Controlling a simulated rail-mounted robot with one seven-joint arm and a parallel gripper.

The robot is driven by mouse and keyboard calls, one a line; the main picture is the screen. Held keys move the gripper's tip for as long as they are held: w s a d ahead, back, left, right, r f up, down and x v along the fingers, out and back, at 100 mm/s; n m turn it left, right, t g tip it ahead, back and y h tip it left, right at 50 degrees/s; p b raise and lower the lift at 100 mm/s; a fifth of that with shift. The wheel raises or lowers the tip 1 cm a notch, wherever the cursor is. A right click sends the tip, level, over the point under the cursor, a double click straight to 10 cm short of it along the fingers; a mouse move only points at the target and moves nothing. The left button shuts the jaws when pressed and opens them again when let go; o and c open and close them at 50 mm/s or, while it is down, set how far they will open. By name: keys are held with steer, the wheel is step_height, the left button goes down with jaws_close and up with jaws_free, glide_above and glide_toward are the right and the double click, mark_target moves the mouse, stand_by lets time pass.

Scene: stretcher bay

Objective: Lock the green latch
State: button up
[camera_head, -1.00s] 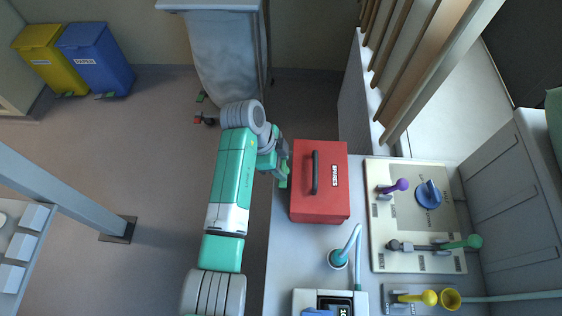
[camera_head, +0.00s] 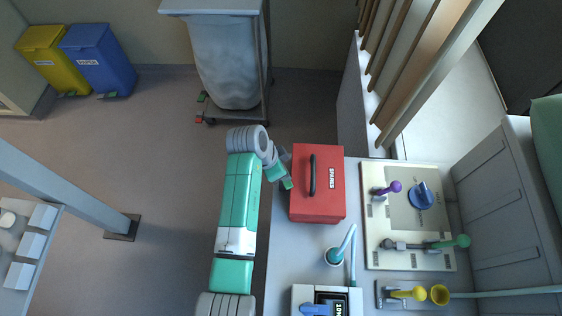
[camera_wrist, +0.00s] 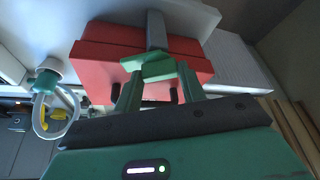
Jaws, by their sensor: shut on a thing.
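The red spares box (camera_head: 329,208) stands on the counter, with a black handle on its top; it also shows in the wrist view (camera_wrist: 95,58). In the wrist view, the green latch (camera_wrist: 150,66) is a green tab joined to a grey strap in front of the box's near side. My gripper (camera_wrist: 160,74) has one finger on each side of the tab and is shut on it. In the head view my gripper (camera_head: 288,184) is at the box's left side, where the wrist hides most of the latch. Whether the tab lies flat against the box is not clear.
A panel (camera_head: 408,220) right of the box carries purple, blue and green-ended controls. A cup with a hose (camera_head: 335,256) and a device (camera_head: 327,300) stand below the box in the picture. A trolley bag (camera_head: 222,65) stands behind. The floor left of my arm is open.

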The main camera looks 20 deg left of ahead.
steer(key=n+y+p, duration=0.1)
steer(key=n+p, duration=0.1)
steer(key=n, duration=0.1)
steer(key=n+t+y+p, duration=0.1)
steer(key=n+p, duration=0.1)
steer(key=n, duration=0.1)
steer(key=shift+d+r, duration=0.2)
steer(key=n+y+p, duration=0.1)
steer(key=n, duration=0.2)
steer(key=n+y+p, duration=0.1)
steer(key=n, duration=0.2)
steer(key=shift+d+f+y, duration=0.15)
steer(key=shift+y, duration=0.15)
steer(key=shift+n, duration=0.3)
steer(key=o, duration=1)
steer(key=v, duration=0.7)
steer(key=shift+s+r, duration=0.15)
steer(key=shift+r, duration=0.25)
